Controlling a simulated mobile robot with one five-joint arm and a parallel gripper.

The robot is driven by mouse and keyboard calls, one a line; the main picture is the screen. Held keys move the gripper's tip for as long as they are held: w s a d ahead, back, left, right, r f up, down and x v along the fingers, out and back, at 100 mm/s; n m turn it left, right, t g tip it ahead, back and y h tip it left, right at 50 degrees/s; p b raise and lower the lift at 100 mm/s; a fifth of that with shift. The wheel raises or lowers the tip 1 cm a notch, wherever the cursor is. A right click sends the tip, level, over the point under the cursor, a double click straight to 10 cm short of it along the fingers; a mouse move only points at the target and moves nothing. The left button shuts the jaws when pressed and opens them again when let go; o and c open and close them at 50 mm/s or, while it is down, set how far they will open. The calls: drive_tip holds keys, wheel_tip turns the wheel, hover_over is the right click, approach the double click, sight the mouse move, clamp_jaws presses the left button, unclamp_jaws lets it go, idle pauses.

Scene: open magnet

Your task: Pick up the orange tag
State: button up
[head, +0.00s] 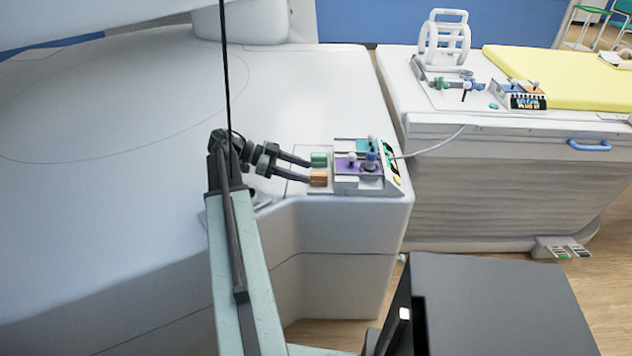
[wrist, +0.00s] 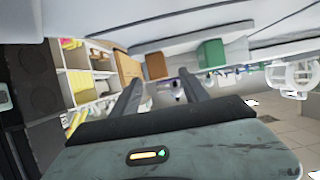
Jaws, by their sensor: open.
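The orange tag (head: 318,177) is a small block at the left edge of a control box on the white magnet housing. A green block (head: 319,159) sits just behind it. My gripper (head: 308,171) comes in from the left, open, with its fingertips close to the two blocks. In the wrist view the orange tag (wrist: 155,65) looks brownish and shows ahead, between the tips of the open gripper (wrist: 161,75). The green block (wrist: 210,53) is beyond the right finger. I see nothing held; contact cannot be told.
The control box (head: 357,183) carries a purple panel and small knobs (head: 371,159). The white magnet housing (head: 130,110) extends left. A patient table (head: 500,150) with a yellow pad (head: 560,75) stands right, and a dark box (head: 500,300) is in front.

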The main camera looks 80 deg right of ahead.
sight(319, 177)
drive_tip(key=b+x, duration=0.1)
drive_tip(key=x, duration=0.2)
drive_tip(key=b+x, duration=0.1)
drive_tip(key=x, duration=0.1)
drive_tip(key=shift+s+f, duration=0.25)
drive_tip(key=shift+f, duration=0.2)
drive_tip(key=shift+r, duration=0.1)
clamp_jaws()
